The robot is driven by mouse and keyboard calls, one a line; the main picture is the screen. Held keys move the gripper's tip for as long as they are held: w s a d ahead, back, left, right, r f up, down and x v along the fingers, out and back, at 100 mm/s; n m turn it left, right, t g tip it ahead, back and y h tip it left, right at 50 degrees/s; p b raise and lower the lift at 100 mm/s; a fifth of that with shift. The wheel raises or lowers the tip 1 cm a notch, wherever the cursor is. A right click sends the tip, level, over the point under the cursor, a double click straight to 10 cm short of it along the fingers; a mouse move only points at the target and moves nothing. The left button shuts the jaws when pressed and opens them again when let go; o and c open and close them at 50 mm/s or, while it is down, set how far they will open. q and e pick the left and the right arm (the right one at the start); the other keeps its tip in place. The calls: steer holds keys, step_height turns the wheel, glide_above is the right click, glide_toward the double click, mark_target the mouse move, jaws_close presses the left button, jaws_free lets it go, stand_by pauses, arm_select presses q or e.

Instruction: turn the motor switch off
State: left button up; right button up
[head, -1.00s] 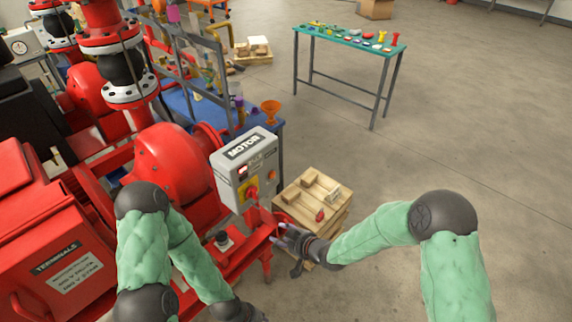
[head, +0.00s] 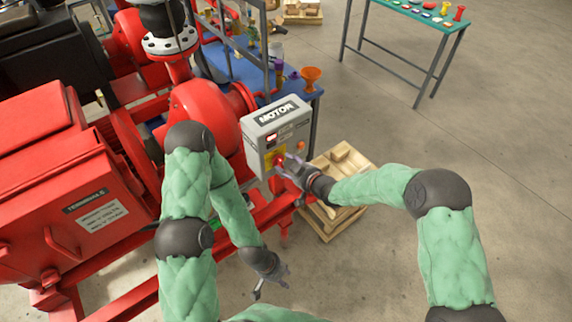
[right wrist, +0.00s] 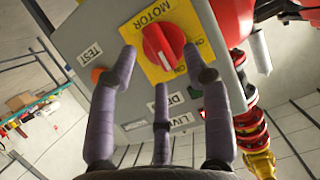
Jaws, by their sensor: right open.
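The grey motor box (head: 277,132) stands at the skid's end, with MOTOR lettering on top. Its red rotary switch (right wrist: 163,47) sits on a yellow plate (right wrist: 140,37) and shows large in the right wrist view, which sees the box tilted over. A pale mark is on the knob; which label it points to I cannot tell for sure. My right gripper (head: 290,168) is open in front of the box. In the right wrist view its purple fingers (right wrist: 166,72) are spread, with the knob between and just beyond the tips; contact is unclear. My left gripper (head: 270,283) hangs low, open and empty.
An orange button (right wrist: 97,75) and TEST label sit beside the switch. Red skid rails (head: 255,215) run below the box. A wooden crate stack (head: 340,165) stands behind my right gripper. A blue bench (head: 235,65) is behind the box. The floor to the right is open.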

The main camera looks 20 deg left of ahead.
steer(key=shift+x, duration=0.9)
